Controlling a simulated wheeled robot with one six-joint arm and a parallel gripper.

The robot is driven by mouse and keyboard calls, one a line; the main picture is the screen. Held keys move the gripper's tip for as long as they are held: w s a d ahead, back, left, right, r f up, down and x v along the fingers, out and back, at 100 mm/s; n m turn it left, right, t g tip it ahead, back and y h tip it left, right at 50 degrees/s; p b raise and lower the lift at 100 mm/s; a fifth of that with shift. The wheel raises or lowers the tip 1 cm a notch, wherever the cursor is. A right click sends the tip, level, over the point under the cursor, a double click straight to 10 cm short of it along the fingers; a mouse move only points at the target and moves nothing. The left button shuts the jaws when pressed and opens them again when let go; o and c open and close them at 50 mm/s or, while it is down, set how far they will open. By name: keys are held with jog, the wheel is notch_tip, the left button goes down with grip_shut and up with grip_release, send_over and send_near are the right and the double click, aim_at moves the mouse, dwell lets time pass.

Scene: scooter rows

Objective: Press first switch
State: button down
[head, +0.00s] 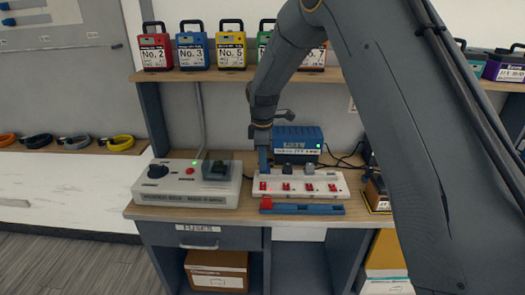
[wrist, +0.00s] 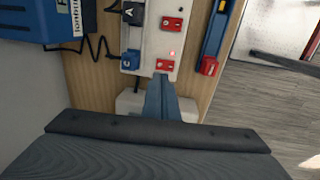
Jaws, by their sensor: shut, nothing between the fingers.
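A white power strip (head: 342,181) lies on the wooden shelf with a row of red switches. The switch at its left end (head: 263,186) is the first in the head view. In the wrist view, that switch (wrist: 165,65) sits just ahead of my fingertips, with a small red light glowing beside it. My gripper (head: 264,168) points down at the strip's left end. In the wrist view, my gripper (wrist: 161,78) is shut and empty, its tips close to the switch's near edge. I cannot tell whether they touch it. A blue plug (wrist: 130,60) marked C sits beside the switch.
A blue bar (head: 310,209) with a red end lies in front of the strip. A grey control box (head: 168,197) stands to the left, and a blue charger box (head: 298,134) behind. Coloured battery packs (head: 231,47) line the upper shelf. Black cables run behind the strip.

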aim_at(263, 184)
jog(key=f, duration=0.2)
jog(key=f+p, duration=0.1)
jog(key=f, duration=0.1)
jog(key=f+p, duration=0.1)
jog(key=f, duration=0.2)
jog(key=shift+w, duration=0.4)
jog(key=shift+f, duration=0.2)
jog(key=shift+w+f, duration=0.1)
jog(key=shift+f+b, duration=0.2)
jog(key=shift+b, duration=0.1)
jog(key=shift+d, duration=0.1)
jog(key=shift+s, duration=0.25)
jog(key=shift+s+p, duration=0.55)
jog(key=shift+s, duration=0.2)
